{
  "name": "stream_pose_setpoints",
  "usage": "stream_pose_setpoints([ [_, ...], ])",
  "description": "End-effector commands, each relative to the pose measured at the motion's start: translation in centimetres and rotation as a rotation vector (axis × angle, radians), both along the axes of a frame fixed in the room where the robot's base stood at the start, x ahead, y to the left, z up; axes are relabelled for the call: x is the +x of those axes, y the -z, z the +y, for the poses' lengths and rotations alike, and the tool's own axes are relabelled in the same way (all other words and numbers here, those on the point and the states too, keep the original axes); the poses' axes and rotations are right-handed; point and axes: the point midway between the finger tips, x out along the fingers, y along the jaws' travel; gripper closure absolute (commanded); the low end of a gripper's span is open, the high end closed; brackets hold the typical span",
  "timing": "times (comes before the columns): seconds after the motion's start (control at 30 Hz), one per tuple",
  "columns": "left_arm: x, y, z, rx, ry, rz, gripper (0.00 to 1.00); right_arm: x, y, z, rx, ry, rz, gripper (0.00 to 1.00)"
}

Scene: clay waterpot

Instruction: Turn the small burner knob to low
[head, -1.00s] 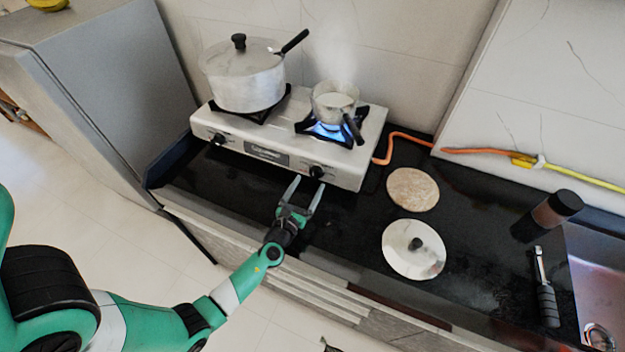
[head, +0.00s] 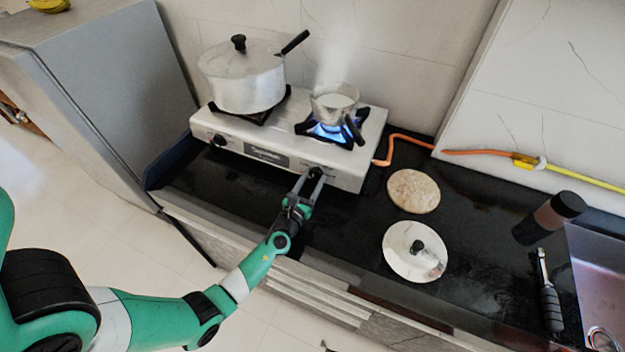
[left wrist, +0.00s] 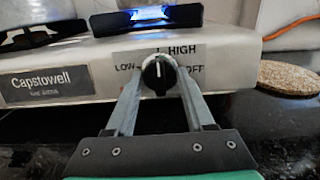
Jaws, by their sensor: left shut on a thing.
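The small burner knob (left wrist: 158,76) is black and round with a white pointer mark that points up, toward HIGH, in the left wrist view. Its panel shows LOW at the left, HIGH at the top and OFF at the right. My left gripper (left wrist: 160,84) is shut on the knob, one finger on each side. In the head view the left gripper (head: 314,176) reaches the right front of the stove (head: 230,142), and its fingers partly hide the knob. The small burner (head: 330,132) has a blue flame under a steaming small pan (head: 334,101). My right gripper is not in view.
A large lidded pot (head: 243,82) stands on the left burner, above another knob (head: 218,140). A flatbread-like disc (head: 414,191), a pan lid (head: 413,252), a dark jar (head: 548,217) and a black-handled tool (head: 549,300) lie right of the stove. An orange hose (head: 404,139) runs behind.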

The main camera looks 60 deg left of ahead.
Motion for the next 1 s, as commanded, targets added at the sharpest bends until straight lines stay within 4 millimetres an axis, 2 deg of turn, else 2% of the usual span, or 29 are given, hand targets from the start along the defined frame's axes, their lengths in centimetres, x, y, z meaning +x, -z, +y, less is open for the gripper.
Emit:
stream_pose_setpoints([
  [0.47, 0.07, 0.03, -0.05, -0.074, -0.021, -0.065, 1.0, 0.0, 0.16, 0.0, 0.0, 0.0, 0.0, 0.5],
  [1.0, 0.28, 0.02, -0.29, -0.416, -0.116, -0.366, 1.0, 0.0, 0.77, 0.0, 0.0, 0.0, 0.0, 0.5],
])
